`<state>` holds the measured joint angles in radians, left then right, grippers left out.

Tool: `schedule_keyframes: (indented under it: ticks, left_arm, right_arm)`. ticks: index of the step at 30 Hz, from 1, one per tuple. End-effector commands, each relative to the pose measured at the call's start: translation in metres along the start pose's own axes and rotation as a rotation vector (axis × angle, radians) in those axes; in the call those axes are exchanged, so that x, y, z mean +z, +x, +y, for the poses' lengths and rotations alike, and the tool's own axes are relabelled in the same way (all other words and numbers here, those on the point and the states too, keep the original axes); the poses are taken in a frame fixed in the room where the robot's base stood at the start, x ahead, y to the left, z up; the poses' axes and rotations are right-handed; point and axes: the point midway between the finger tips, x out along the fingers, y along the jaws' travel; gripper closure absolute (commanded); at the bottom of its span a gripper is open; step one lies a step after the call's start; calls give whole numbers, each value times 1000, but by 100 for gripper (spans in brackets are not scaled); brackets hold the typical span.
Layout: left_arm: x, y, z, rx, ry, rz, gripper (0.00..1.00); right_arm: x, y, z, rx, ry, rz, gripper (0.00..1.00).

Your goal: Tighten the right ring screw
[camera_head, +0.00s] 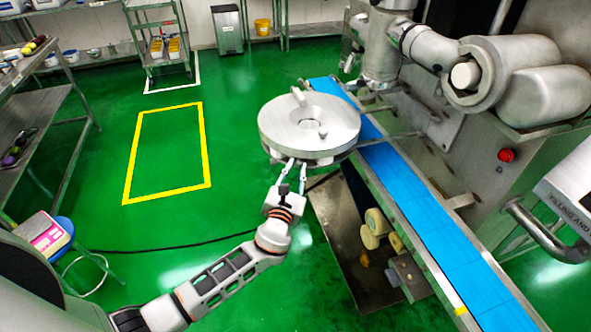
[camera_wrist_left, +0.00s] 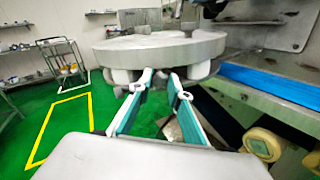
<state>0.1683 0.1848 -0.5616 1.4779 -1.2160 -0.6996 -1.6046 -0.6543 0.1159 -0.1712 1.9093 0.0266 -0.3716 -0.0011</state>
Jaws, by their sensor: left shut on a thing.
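My left gripper (camera_head: 297,172) reaches up to the ring's near edge. In the left wrist view, its two fingers (camera_wrist_left: 160,84) stand slightly apart under the rim, shut on a small ring screw that is mostly hidden between the tips. I cannot tell how far the screw is turned. My right gripper is not in view.
A blue conveyor belt (camera_head: 425,205) runs beside the ring toward the lower right. The machine body with a red button (camera_head: 506,155) stands at the right.

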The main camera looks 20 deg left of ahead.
Motion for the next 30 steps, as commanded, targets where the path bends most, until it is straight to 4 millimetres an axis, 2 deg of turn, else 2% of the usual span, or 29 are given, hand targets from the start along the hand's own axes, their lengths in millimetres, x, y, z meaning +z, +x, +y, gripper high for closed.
schedule_keyframes:
  ticks: [17,18,19,30]
  left_arm:
    - [-1,0,0,0,33,1,100]
    - [-1,0,0,0,33,1,74]
    - [-1,0,0,0,32,1,66]
    - [0,-1,0,0,31,1,65]
  right_arm:
    - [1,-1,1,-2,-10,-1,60]
    - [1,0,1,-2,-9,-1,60]
    - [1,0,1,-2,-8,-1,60]
    - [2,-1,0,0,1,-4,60]
